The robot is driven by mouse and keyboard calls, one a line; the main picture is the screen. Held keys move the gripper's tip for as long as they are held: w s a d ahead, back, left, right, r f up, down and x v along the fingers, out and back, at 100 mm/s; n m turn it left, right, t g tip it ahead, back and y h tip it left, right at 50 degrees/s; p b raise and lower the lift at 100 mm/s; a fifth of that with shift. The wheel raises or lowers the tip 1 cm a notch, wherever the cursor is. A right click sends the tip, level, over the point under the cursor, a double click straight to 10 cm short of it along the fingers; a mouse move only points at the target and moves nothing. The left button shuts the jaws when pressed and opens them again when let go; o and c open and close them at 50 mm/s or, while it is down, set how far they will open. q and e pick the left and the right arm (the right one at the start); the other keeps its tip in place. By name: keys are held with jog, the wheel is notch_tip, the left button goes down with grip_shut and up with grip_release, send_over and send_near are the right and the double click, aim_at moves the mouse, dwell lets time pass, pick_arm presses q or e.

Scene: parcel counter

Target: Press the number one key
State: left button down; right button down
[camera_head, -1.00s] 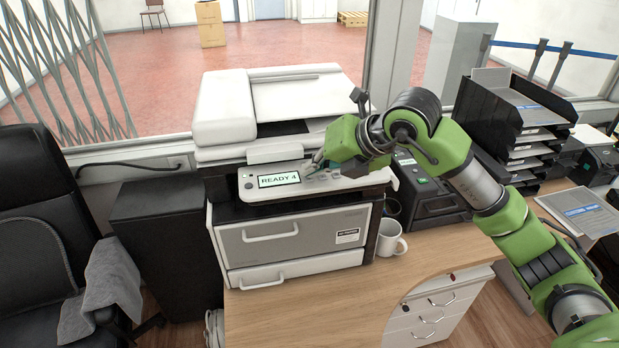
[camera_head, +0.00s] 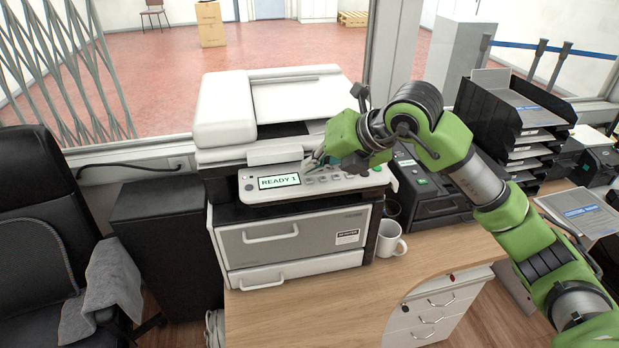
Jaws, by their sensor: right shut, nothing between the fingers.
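The copier (camera_head: 290,238) stands on the wooden counter, with a white control panel along its front. The panel's small display (camera_head: 279,181) reads "READY 1". A row of grey keys (camera_head: 337,177) lies to the right of the display; their labels are too small to read. My right gripper (camera_head: 308,173) is shut and empty, its tips at the left end of the key row, close beside the display. The gripper and wrist hide part of the panel behind them. I cannot tell whether the tips touch a key. My left gripper is not in view.
A white mug (camera_head: 391,238) stands right of the copier. A black device (camera_head: 432,195) is behind it, and a black tray stack (camera_head: 515,125) with papers is at the right. An office chair (camera_head: 35,230) is at the left. The counter front (camera_head: 330,305) is clear.

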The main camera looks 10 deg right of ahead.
aim_at(313, 181)
jog(key=shift+r+p, duration=1.5)
jog(key=shift+r, duration=1.45)
jog(key=shift+f, duration=0.1)
